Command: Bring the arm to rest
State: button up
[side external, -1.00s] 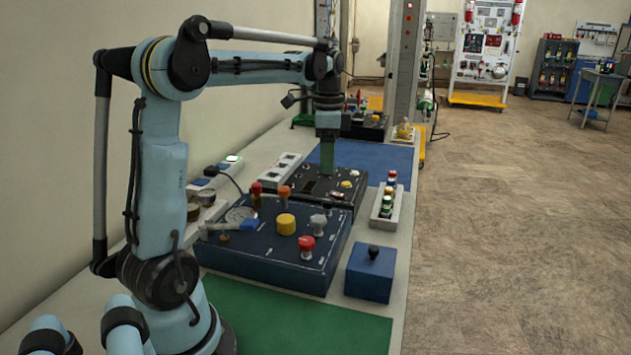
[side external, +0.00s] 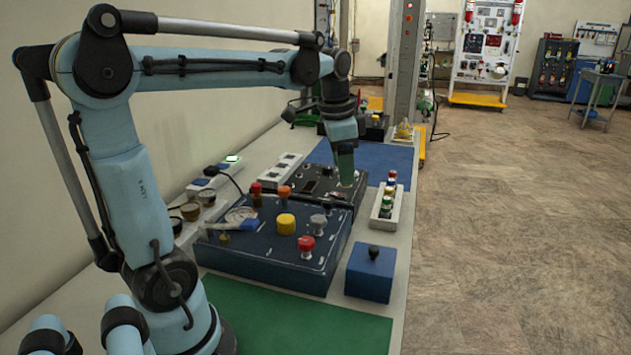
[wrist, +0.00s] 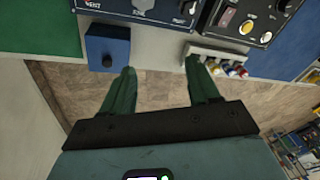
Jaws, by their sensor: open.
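My gripper (side external: 346,178) is at the end of my arm, tilted. In the side view it appears in front of the right part of the black panel (side external: 312,188); its height above it is hard to tell. In the wrist view my gripper (wrist: 160,68) shows two green fingers spread apart. Nothing is between them; the bench edge and brown floor lie beyond.
The dark blue panel (side external: 262,262) carries red, yellow and grey knobs. A blue box (side external: 370,274) with a black knob and a white tray (side external: 376,218) of small parts stand at the bench's right edge. A green mat (side external: 300,322) lies bare in front.

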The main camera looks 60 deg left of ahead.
jog(key=s+d+f+n+t, duration=0.2)
jog(key=s+d+f, duration=0.1)
jog(key=d, duration=0.3)
jog(key=s+d+f+n+t, duration=0.2)
jog(key=s+d+f+t, duration=0.1)
jog(key=d, duration=0.4)
jog(key=shift+s+f+h, duration=0.3)
jog(key=shift+s+h, duration=0.05)
jog(key=shift+h, duration=0.05)
jog(key=shift+d, duration=0.1)
